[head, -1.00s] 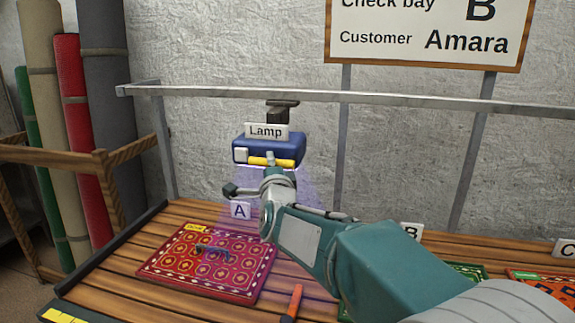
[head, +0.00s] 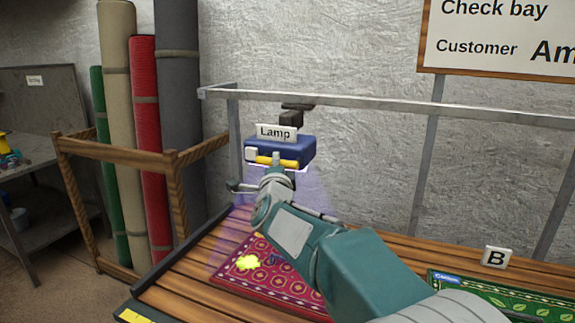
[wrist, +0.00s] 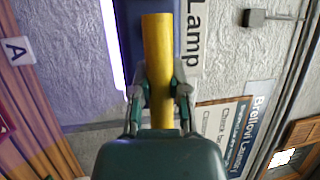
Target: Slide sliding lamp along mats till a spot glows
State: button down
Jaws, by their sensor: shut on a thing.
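The sliding lamp (head: 304,150) is a blue box labelled "Lamp", hanging from a metal rail near its left post. My gripper (head: 276,162) is shut on the lamp's yellow handle (head: 288,164); the wrist view shows the fingers on both sides of the handle (wrist: 158,60). The lamp casts violet light onto the red patterned mat (head: 262,282). A bright yellow-green spot (head: 248,262) glows on that mat's left part. My arm hides the mat's right part. The green leaf-patterned mat (head: 520,297) lies at right, outside the violet light.
The metal rail (head: 380,98) runs above the slatted wooden table (head: 185,262). Sign "B" (head: 496,257) stands behind the green mat; sign "A" (wrist: 15,50) shows in the wrist view. Rolled rugs (head: 146,150) stand in a wooden rack (head: 115,148) at left. The customer board (head: 500,40) is behind.

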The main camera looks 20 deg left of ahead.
jog(key=shift+a+f, duration=0.45)
jog(key=shift+a, duration=0.3)
jog(key=c, duration=0.6)
grip_release()
jog(key=shift+w+d, duration=0.1)
jog(key=shift+d, duration=0.15)
jog(key=shift+d+r, duration=0.1)
jog(key=shift+r, duration=0.1)
jog(key=shift+s, duration=0.3)
jog(key=v, duration=1.1)
jog(key=shift+f, duration=0.25)
jog(key=shift+s+d, duration=0.1)
